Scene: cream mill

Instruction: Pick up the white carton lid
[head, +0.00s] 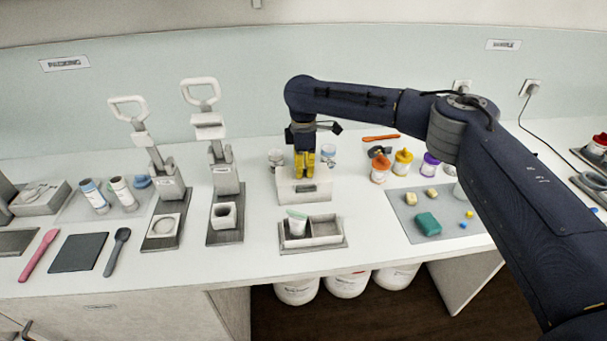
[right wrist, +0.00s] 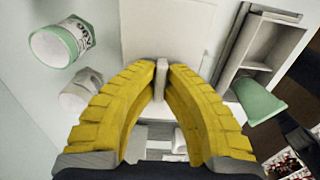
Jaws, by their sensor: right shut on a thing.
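The white carton (head: 305,192), a pale box with a dark slot in its front, stands on the bench at the middle of the head view. My right gripper (head: 304,172) points straight down at its top. In the right wrist view the yellow fingers (right wrist: 162,72) are shut on a thin white upright tab. A flat white panel, which looks like the carton lid (right wrist: 165,25), lies just beyond it. I cannot tell whether the lid is raised off the carton. My left gripper is not in view.
A divided tray (head: 322,240) with a small cup stands in front of the carton. Clear cups (head: 329,152) stand close behind. Two lever presses (head: 223,180) are to the left. A grey mat (head: 410,225) with blocks and several coloured bottles (head: 403,160) are to the right.

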